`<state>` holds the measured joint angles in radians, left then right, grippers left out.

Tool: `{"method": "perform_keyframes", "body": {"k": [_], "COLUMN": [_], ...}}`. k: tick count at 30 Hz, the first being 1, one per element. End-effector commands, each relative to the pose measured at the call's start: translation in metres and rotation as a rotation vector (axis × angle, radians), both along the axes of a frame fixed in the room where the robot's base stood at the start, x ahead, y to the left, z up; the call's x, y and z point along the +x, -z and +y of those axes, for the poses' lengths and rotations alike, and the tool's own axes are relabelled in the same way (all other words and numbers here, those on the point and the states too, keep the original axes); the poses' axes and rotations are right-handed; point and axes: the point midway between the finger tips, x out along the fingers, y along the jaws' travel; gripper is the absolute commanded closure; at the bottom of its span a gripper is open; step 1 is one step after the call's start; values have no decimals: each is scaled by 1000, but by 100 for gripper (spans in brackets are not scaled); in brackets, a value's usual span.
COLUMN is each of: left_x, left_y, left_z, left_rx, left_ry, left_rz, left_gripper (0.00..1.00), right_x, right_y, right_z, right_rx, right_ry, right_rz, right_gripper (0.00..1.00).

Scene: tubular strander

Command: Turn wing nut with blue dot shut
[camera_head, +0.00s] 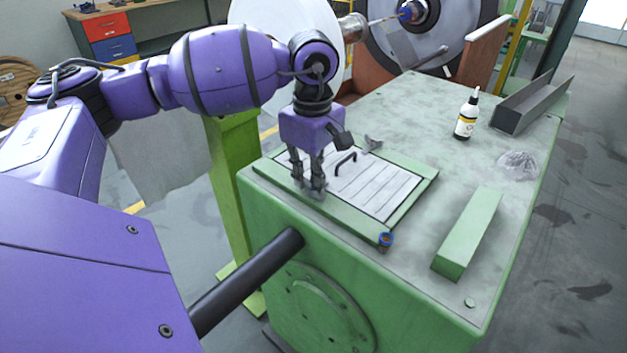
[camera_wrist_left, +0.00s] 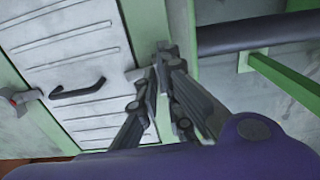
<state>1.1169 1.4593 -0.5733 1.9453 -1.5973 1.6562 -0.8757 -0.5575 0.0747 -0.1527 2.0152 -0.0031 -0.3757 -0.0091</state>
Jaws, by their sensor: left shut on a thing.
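My left gripper (camera_head: 316,188) points down at the near left edge of a slatted white hatch panel (camera_head: 375,187) set in a green frame. In the left wrist view its fingers (camera_wrist_left: 163,55) are closed together on a small grey wing nut (camera_wrist_left: 160,48) at the panel's edge, mostly hidden by the fingertips. No blue dot shows on it. A second grey wing nut (camera_head: 372,143) sits at the panel's far edge; in the left wrist view it shows a red dot (camera_wrist_left: 20,100). My right gripper is not in view.
A black handle (camera_head: 346,162) stands up from the panel. On the green bench are a small blue-rimmed object (camera_head: 386,240), a green block (camera_head: 467,235), a white bottle (camera_head: 467,115), a metal channel (camera_head: 530,104) and a clear crumpled piece (camera_head: 518,164). The bench's right side is partly clear.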

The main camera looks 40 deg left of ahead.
Motion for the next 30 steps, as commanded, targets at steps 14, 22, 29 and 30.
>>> {"method": "perform_keyframes", "body": {"k": [14,22,29,30], "left_x": [1,1,0,0], "left_y": [-2,-2,-1,-1], "left_z": [0,0,0,0], "left_rx": [-1,0,0,0], "left_ry": [40,39,38,38], "left_rz": [-5,-5,-2,-2], "left_gripper": [100,77,75,75], "right_x": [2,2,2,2], "right_y": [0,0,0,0], "right_z": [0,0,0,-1], "right_rx": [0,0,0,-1], "right_ry": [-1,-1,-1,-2], "right_rz": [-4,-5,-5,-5], "right_gripper": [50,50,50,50]}}
